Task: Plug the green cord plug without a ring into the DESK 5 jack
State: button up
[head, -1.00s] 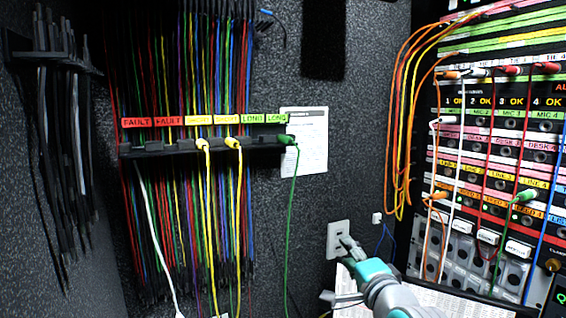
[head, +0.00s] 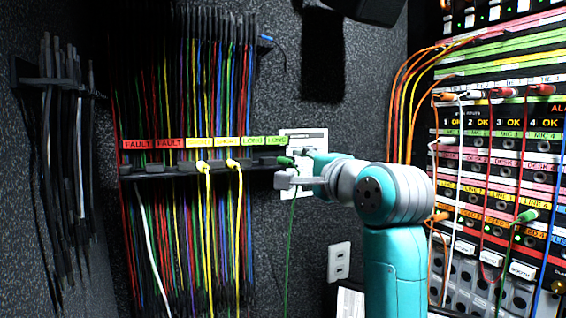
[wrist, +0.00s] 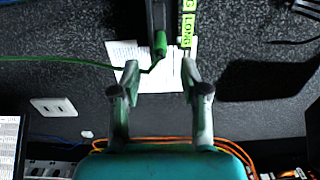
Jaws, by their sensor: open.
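A green cord plug (head: 285,161) sits at the right end of the black cord rack (head: 140,169), under the green LONG labels, with its green cord hanging down. It also shows in the wrist view (wrist: 160,44); I see no ring on it there. My gripper (head: 284,179) is beside and just below this plug in the head view. In the wrist view my gripper (wrist: 160,74) is open and empty, its fingertips either side of the plug's line and short of it. Pink DESK labels (head: 506,161) run across the patch panel at right; I cannot make out DESK 5.
Another green plug (head: 527,215) is in the patch panel; I cannot tell if it has a ring. Two yellow plugs (head: 203,167) hang on the rack. A paper sheet (head: 318,137) is on the wall behind my gripper. Orange cords (head: 400,100) loop left of the panel.

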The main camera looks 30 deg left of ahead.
aim_at(291, 163)
jog(key=shift+x, duration=4.55)
grip_shut()
jog(key=o, duration=0.7)
grip_release()
jog(key=shift+o, duration=0.2)
jog(key=shift+s+d, duration=0.1)
jog(key=shift+d, duration=0.05)
jog(key=v, duration=1.1)
jog(key=shift+s+d, duration=0.2)
jog(key=shift+d, duration=0.1)
